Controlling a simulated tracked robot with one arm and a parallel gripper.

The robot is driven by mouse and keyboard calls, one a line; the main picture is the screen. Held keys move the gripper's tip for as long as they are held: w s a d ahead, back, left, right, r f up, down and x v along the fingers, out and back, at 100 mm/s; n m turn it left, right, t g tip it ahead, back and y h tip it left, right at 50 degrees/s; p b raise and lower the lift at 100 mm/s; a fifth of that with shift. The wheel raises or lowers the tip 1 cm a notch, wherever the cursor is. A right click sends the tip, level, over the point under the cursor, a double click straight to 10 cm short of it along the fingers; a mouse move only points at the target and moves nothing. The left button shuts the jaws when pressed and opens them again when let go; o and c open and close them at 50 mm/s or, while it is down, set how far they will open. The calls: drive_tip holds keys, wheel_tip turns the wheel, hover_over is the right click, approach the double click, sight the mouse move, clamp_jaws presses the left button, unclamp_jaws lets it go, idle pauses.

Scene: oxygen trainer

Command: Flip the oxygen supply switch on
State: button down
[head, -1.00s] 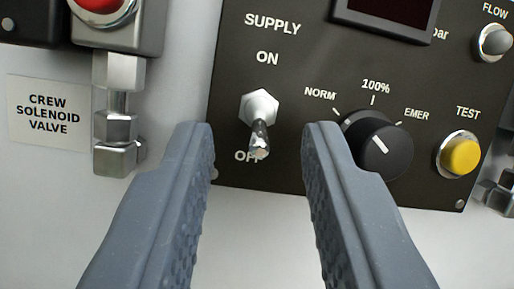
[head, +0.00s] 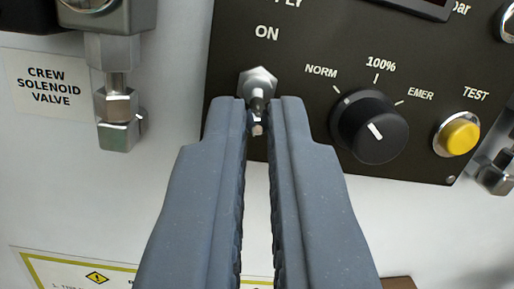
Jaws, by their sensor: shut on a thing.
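The supply switch (head: 258,84) is a metal toggle with a hex nut on a black panel (head: 300,60), below the word ON. Its lever points down and toward me. My gripper (head: 259,108) is shut on the lever from below, with one grey finger on each side. The lever's tip shows in the narrow gap between the fingers. The OFF label is hidden behind the fingers.
A black selector knob (head: 370,127) sits right of my gripper, and a yellow TEST button (head: 458,135) is farther right. A metal pipe fitting (head: 117,105) and a CREW SOLENOID VALVE label (head: 48,84) are at left. A yellow-bordered placard (head: 60,265) is below.

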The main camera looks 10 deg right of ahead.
sight(258, 92)
drive_tip(key=shift+r+g+p, duration=1.25)
drive_tip(key=shift+g+p, duration=0.55)
drive_tip(key=shift+p, duration=2.6)
drive_tip(key=g+p, duration=0.1)
drive_tip(key=p, duration=0.3)
drive_tip(key=r+g+p, duration=0.1)
drive_tip(key=p, duration=0.3)
drive_tip(key=shift+w, duration=0.1)
drive_tip(key=g+p, duration=0.1)
drive_tip(key=p, duration=0.3)
drive_tip(key=shift+w, duration=0.1)
drive_tip(key=shift+f+g+p, duration=0.2)
drive_tip(key=shift+g+p, duration=0.4)
drive_tip(key=shift+p, duration=0.65)
drive_tip(key=c, duration=1.6)
unclamp_jaws()
drive_tip(key=shift+b+v, duration=1.5)
drive_tip(key=shift+v, duration=5.35)
drive_tip(key=shift+a+f, duration=0.1)
